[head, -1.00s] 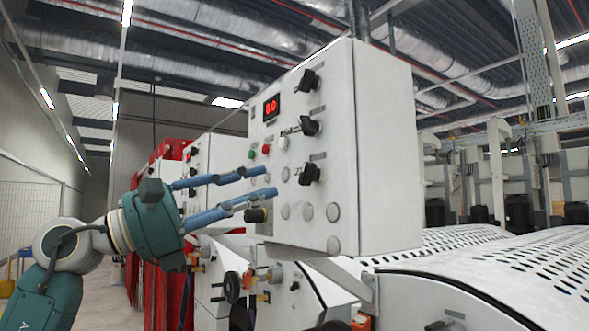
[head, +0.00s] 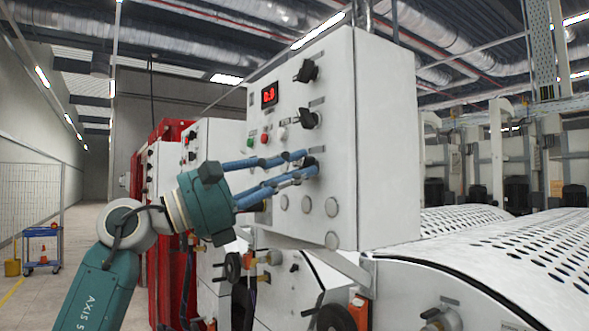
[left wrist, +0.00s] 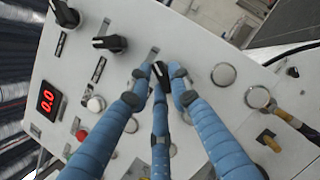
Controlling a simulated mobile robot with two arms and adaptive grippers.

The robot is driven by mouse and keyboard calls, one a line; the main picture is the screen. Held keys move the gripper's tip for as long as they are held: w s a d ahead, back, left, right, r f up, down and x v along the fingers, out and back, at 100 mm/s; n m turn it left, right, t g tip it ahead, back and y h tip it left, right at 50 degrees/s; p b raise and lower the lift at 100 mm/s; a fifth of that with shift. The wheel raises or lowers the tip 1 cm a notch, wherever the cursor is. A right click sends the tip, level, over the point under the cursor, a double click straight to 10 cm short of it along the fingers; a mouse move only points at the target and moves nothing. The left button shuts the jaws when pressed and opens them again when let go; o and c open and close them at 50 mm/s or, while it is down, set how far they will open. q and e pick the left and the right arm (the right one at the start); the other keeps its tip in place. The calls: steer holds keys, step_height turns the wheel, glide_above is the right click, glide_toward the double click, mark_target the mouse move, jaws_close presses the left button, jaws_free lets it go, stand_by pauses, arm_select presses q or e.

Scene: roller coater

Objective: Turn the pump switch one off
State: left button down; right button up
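A white control panel (head: 345,120) carries three black rotary switches in a column. The top switch (head: 307,70) and the middle switch (head: 309,118) are uncovered. My left gripper (head: 309,163) is at the lowest switch, with its blue fingers open around it. In the left wrist view this black knob (left wrist: 160,71) sits between the fingertips of my left gripper (left wrist: 160,78); whether they touch it I cannot tell. Fingers hide part of the knob in the head view. Labels are too small to read. My right gripper is not in view.
The panel has a red lit display (head: 269,95), a green button (head: 250,141), a red button (head: 265,139) and several round grey buttons below the switches. A perforated white roller cover (head: 480,270) lies right of it. Open floor with a blue cart (head: 42,248) is at left.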

arm_select(q)
steer(key=shift+f+n, duration=0.15)
steer(key=shift+n, duration=0.15)
steer(key=shift+s+d+f+n+t+y+b, duration=0.1)
steer(key=shift+n+t+y+b, duration=0.95)
steer(key=shift+n+b, duration=1.4)
steer(key=shift+s+f+n+t+y+b, duration=0.1)
steer(key=shift+n+t+y+b, duration=0.5)
steer(key=shift+n+t+b, duration=1.75)
steer(key=shift+d+n+t+y+b, duration=0.2)
steer(key=shift+n+y+b, duration=0.8)
steer(key=shift+n, duration=2.7)
steer(key=shift+a, duration=0.15)
steer(key=c, duration=1.8)
jaws_free()
steer(key=shift+c, duration=0.2)
